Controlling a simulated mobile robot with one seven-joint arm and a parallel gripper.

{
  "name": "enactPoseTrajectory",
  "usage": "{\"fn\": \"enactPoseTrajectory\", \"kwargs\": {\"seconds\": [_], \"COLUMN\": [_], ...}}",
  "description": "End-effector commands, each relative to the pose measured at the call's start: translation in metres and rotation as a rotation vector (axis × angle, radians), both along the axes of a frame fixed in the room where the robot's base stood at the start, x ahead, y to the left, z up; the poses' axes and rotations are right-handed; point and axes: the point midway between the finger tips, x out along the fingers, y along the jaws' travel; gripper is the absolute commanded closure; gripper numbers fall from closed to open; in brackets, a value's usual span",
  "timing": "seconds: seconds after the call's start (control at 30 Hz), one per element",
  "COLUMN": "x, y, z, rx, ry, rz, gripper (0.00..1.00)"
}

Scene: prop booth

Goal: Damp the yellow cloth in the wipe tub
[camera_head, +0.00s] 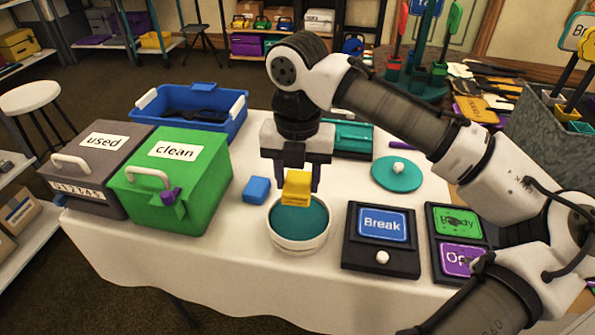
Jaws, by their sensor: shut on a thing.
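The yellow cloth (296,188) is a folded pad held between the fingers of my gripper (301,180). My gripper points down and is shut on it. The wipe tub (298,243) is a round white tub with a teal inside, standing near the table's front edge. The cloth is over the back part of the tub's opening. Whether the cloth touches the teal surface inside, I cannot tell. A teal round lid with a white knob (397,172) lies on the table to the right.
A blue folded cloth (257,190) lies just left of the tub. A grey "used" box (92,168) and green "clean" box (172,180) stand at the left, a blue tray (190,105) behind.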

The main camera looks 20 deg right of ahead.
Motion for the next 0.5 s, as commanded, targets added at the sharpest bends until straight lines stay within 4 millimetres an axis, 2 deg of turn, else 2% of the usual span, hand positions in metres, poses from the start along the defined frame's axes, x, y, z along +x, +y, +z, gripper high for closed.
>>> {"fn": "enactPoseTrajectory", "kwargs": {"seconds": [0.27, 0.5], "x": [0.000, 0.000], "y": [0.000, 0.000], "z": [-0.007, -0.030], "rx": [-0.001, -0.002], "ry": [-0.001, -0.001], "rz": [-0.010, -0.010], "gripper": [0.74, 0.74]}}
